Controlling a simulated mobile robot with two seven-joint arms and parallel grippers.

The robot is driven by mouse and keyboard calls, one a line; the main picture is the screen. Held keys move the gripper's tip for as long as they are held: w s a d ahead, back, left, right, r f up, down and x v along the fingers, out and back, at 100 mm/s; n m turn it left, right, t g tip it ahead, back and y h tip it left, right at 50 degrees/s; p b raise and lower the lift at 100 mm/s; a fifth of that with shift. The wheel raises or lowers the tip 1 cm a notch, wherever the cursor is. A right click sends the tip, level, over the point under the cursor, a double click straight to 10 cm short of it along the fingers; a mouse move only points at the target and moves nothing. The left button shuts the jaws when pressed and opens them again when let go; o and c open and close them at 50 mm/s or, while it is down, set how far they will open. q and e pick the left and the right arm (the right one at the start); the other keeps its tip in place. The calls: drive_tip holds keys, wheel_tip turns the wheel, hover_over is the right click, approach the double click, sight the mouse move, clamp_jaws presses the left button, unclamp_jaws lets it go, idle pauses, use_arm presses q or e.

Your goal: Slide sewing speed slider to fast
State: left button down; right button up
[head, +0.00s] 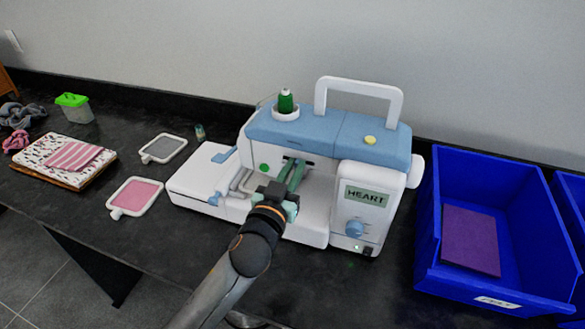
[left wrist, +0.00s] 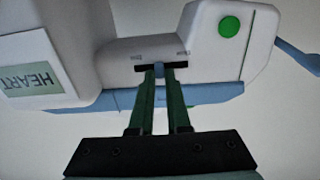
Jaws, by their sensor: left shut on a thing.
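The white and blue sewing machine (head: 322,135) stands on the dark counter, with HEART on its display (head: 367,196). The small blue-grey speed slider (left wrist: 159,70) stands near the middle of the slot. My left gripper (head: 297,166) reaches under the machine's arm. Its green fingertips are shut on the slider, which shows between them in the left wrist view (left wrist: 160,75). In the head view the fingers hide the slider. My right gripper is not in view.
A blue bin (head: 545,220) with purple felt (head: 470,240) stands right of the machine. Hoops with pink (head: 136,194) and grey (head: 163,148) cloth lie to the left. Further left are a board with striped cloth (head: 73,155) and a green-lidded container (head: 75,106).

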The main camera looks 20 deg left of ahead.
sight(314, 162)
use_arm(q)
drive_tip(key=shift+d, duration=1.1)
drive_tip(key=shift+d+b, duration=0.35)
drive_tip(key=shift+d, duration=0.1)
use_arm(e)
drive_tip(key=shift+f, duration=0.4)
use_arm(q)
drive_tip(key=shift+s, duration=0.1)
drive_tip(key=c, duration=0.9)
unclamp_jaws()
drive_tip(key=shift+d, duration=0.15)
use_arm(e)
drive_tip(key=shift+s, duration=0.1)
